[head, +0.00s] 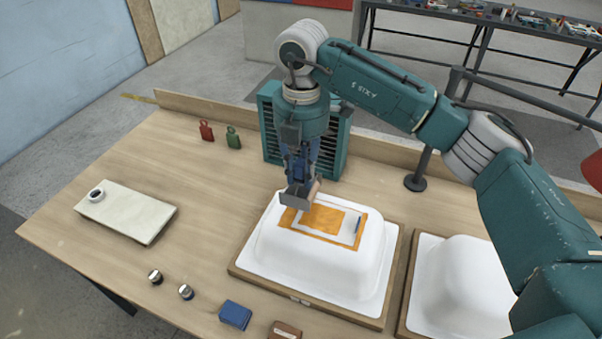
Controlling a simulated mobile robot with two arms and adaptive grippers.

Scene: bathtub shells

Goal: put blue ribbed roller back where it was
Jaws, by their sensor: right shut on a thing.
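My right gripper (300,190) points down over the back left part of the white tub shell (275,248). It is shut on the blue ribbed roller (314,188), which is mostly hidden by the fingers; a brownish part shows at their right side. The held thing is close above the shell's top, near an orange sheet with a pale frame (322,219). I cannot tell whether it touches the shell. A small thin blue piece (358,225) lies at the right of the sheet. My left gripper is not in view.
A second white shell (455,270) stands to the right. A teal slatted box (335,150) is behind my gripper. Red (206,131) and green (233,138) tags, a pale slab (125,212), two small jars and a blue block (235,315) lie around.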

